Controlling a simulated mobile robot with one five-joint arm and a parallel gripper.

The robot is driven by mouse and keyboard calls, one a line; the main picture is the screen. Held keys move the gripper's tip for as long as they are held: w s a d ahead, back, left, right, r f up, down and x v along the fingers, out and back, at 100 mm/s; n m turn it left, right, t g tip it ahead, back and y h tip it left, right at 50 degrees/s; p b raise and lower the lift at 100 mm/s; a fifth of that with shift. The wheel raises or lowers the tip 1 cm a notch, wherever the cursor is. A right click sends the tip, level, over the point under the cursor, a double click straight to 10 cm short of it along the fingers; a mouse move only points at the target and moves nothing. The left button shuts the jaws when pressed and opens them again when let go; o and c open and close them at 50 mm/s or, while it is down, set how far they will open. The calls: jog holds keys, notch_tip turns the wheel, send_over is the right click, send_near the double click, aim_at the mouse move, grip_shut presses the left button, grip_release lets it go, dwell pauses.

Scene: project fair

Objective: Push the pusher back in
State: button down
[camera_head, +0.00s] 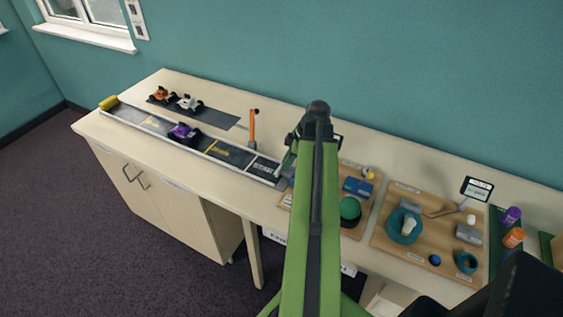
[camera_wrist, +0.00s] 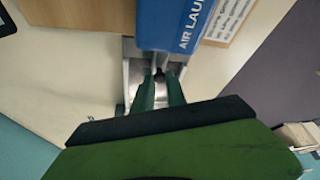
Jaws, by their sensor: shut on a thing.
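My gripper (camera_wrist: 160,78) points down at the launcher, its green fingers shut on a small dark part that looks like the pusher (camera_wrist: 158,71). Most of the pusher is hidden between the fingers. A grey metal piece (camera_wrist: 133,75) of the launcher lies around the fingertips. The blue launcher box (camera_wrist: 180,22), with white lettering starting "AIR LAU", is just beyond them. In the head view my gripper (camera_head: 287,163) is over the right end of the track, and my green arm hides most of the launcher.
The long track (camera_head: 215,150) runs left along the bench with a purple car (camera_head: 183,133) on it. An orange post (camera_head: 252,128) stands behind it. Two more cars sit on a dark mat (camera_head: 215,117).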

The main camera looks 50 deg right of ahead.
jog(key=shift+s+d, duration=0.25)
jog(key=shift+s, duration=0.75)
jog(key=c, duration=1.3)
grip_release()
jog(key=shift+c, duration=0.2)
jog(key=shift+r, duration=0.15)
jog(key=p+v, duration=1.6)
jog(key=v, duration=0.1)
jog(key=shift+w, duration=0.1)
